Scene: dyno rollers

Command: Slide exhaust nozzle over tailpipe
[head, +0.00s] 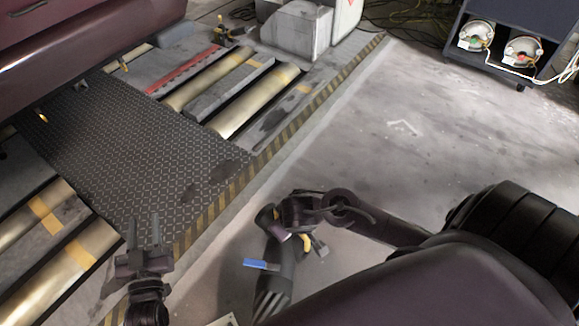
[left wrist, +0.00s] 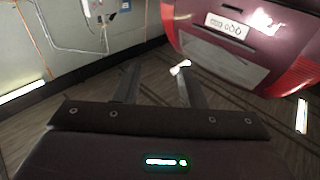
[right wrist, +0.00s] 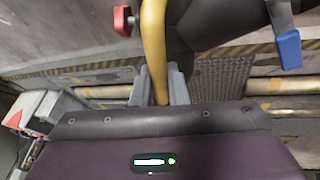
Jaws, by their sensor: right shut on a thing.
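The exhaust nozzle (head: 270,222) is a dark tube end on a thick dark hose (head: 275,285), with a yellow handle (head: 306,242) and a blue piece (head: 262,264). My right gripper (right wrist: 160,88) is shut on the yellow handle, which runs between its fingers. The dark nozzle body (right wrist: 185,45) is partly cut off in the right wrist view. My left gripper (head: 146,235) is open and empty above the floor plate's edge. A small bright end under the car's bumper, seemingly the tailpipe (left wrist: 180,67), shows beyond the left fingers; it is apart from the nozzle.
The maroon car (head: 85,60) stands at the upper left over the rollers (head: 240,100) and patterned plate (head: 130,150). A grey box (head: 297,28) stands at the back. A dark cart (head: 515,25) with gauges is at upper right. The floor (head: 410,130) between is clear.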

